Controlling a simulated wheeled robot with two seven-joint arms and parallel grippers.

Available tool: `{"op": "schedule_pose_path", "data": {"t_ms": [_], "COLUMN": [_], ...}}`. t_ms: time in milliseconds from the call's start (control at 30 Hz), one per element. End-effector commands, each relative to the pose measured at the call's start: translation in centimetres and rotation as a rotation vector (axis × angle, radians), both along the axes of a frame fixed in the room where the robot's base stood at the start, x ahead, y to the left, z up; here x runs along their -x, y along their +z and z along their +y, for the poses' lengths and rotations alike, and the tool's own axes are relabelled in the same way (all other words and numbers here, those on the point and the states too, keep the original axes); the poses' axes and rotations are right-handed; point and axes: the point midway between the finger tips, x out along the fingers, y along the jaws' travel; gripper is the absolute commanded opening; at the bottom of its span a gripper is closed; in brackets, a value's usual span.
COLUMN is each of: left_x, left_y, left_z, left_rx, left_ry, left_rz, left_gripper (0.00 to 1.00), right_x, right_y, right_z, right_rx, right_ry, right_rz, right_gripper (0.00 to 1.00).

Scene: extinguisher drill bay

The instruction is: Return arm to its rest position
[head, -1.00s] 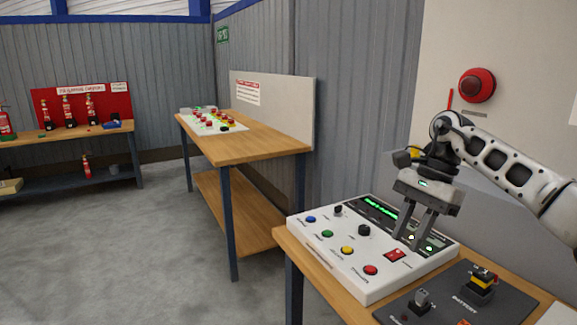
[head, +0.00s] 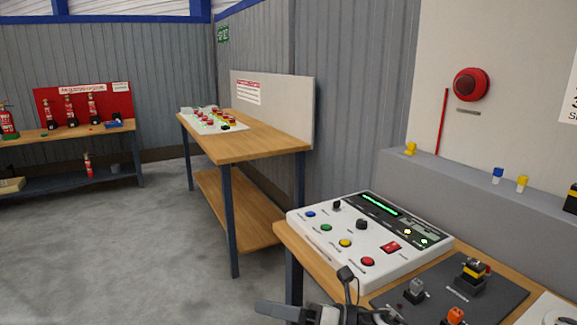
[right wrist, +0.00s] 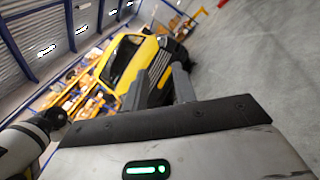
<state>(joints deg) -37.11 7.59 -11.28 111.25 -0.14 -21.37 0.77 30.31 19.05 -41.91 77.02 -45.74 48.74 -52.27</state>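My right gripper (head: 266,308) is low at the bottom edge of the head view, in front of the bench and pointing left. Only part of it shows there. In the right wrist view its two fingers (right wrist: 158,88) stand apart with nothing between them, so it is open and empty. The white control panel (head: 325,240) lies on the wooden bench, apart from the gripper. It has coloured buttons, black knobs, a red switch (head: 391,247) and a lit green bar (head: 380,205). My left gripper is not in view.
A dark board (head: 462,302) with battery parts lies right of the panel, near my right arm. A grey ledge (head: 450,185) runs behind. Another wooden table (head: 250,140) stands further back. Open floor (head: 120,255) lies left. A yellow vehicle (right wrist: 135,65) shows beyond the fingers.

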Motion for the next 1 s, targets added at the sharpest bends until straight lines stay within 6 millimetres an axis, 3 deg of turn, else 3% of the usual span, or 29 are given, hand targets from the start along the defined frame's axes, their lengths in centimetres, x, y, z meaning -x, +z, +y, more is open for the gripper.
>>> {"op": "schedule_pose_path", "data": {"t_ms": [33, 167, 267, 400, 500, 600, 700, 800, 1000], "left_x": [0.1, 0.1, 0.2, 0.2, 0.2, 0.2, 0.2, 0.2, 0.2], "left_y": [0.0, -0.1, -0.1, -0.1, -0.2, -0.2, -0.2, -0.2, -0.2], "left_z": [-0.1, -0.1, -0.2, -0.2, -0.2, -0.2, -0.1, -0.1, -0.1], "left_rx": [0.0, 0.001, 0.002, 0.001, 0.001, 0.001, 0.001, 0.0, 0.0], "left_ry": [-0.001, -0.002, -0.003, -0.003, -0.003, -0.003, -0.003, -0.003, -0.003], "left_rz": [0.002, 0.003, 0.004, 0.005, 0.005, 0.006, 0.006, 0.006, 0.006], "left_gripper": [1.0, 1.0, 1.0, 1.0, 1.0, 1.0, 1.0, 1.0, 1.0], "right_x": [0.6, 1.0, 2.4, 7.2, 11.5, 15.3, 17.8, 18.9, 18.9], "right_y": [-0.9, -4.0, -8.2, -15.4, -19.3, -21.8, -23.1, -23.7, -23.7], "right_z": [-0.3, -3.3, -7.0, -12.4, -15.1, -16.9, -17.8, -18.2, -18.2], "right_rx": [-0.122, -0.421, -0.652, -0.976, -1.161, -1.301, -1.388, -1.428, -1.428], "right_ry": [-0.088, -0.32, -0.499, -0.747, -0.893, -1.003, -1.073, -1.104, -1.104], "right_rz": [0.191, 0.693, 1.085, 1.595, 1.857, 2.035, 2.137, 2.18, 2.18], "right_gripper": [0.27, 0.27, 0.27, 0.27, 0.27, 0.27, 0.27, 0.27, 0.27]}}
